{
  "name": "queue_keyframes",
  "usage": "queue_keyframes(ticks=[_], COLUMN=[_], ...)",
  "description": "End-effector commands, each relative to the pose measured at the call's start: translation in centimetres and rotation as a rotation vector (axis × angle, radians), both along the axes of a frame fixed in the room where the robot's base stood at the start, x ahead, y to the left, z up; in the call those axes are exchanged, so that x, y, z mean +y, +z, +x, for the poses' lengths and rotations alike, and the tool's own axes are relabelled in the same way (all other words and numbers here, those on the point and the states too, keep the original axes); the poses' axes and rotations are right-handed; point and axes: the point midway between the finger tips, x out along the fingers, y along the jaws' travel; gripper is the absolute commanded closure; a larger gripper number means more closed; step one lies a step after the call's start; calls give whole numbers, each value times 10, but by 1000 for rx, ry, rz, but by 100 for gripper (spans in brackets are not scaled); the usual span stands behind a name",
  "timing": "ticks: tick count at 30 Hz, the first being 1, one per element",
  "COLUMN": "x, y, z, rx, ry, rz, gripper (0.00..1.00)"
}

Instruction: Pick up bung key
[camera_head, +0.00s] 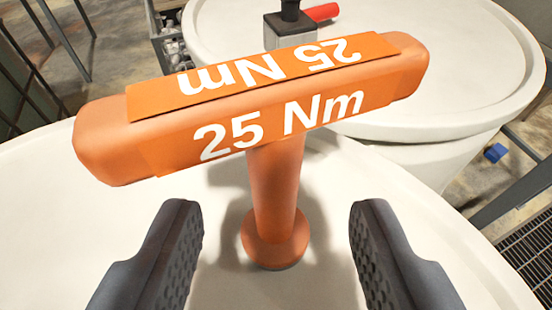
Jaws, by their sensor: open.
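The bung key (275,190) is an orange T-shaped tool with "25 Nm" in white on two faces of its crossbar. It stands upright on a round white top (60,215), its stem ending in a wider round foot. My gripper (278,235) is open, with one dark ridged finger to the left of the stem and one to the right. Neither finger touches the key. The crossbar is wider than the gap between the fingers. The crossbar hides part of the surface behind it.
A second round white top (455,85) stands behind, with a grey and black device (290,28) and a red part (322,12) on it. A small blue object (495,152) lies on the floor at right. Dark metal bars stand at the left, and a grating (530,255) lies at the lower right.

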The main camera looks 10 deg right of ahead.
Motion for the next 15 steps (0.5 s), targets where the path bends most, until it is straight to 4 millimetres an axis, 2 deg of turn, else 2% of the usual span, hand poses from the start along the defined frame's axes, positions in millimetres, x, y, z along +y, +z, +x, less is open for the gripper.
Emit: queue_keyframes(ticks=[8,15], x=[-1,-5], y=[-4,-11], z=[9,28], rx=[0,-3], ry=[1,1], rz=[-1,-1], gripper=[54,54])
